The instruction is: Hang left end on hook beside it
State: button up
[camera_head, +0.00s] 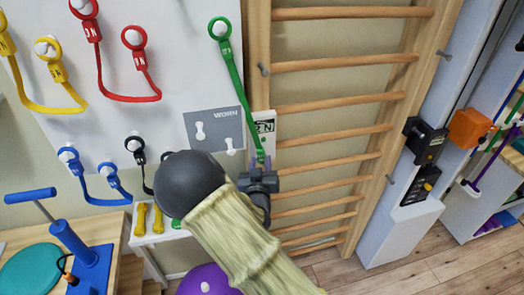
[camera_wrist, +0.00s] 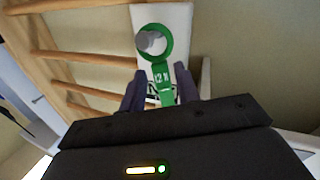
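The green band (camera_head: 241,92) runs straight from its upper ring (camera_head: 220,28), on a peg of the white panel, down to my gripper (camera_head: 262,163). In the wrist view its lower ring (camera_wrist: 155,57) lies around a grey hook (camera_wrist: 149,42) on a white plate (camera_wrist: 172,18); whether the ring sits fully on it I cannot tell. My gripper also shows in the wrist view (camera_wrist: 161,80), with a dark finger on each side of the ring's green tab. Narrow gaps show beside the tab, so the fingers look open. The gripper hides the lower ring in the head view.
Wooden wall bars (camera_head: 340,103) stand right of the plate. Yellow, red, blue (camera_head: 95,195) and black bands hang on the panel (camera_head: 180,85) to the left. A grey sign (camera_head: 213,130) is close by. A blue stand (camera_head: 85,255) is at lower left.

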aim_at(264, 157)
jog(key=w+p, duration=0.1)
jog(key=w, duration=0.3)
jog(key=shift+d, duration=0.1)
grip_shut()
jog(key=c, duration=0.5)
grip_release()
grip_shut()
jog(key=shift+d+f+b, duration=0.25)
jog(key=shift+d+b, duration=0.05)
jog(key=shift+b, duration=0.1)
jog(key=shift+s+d, duration=0.1)
jog(key=shift+s, duration=0.2)
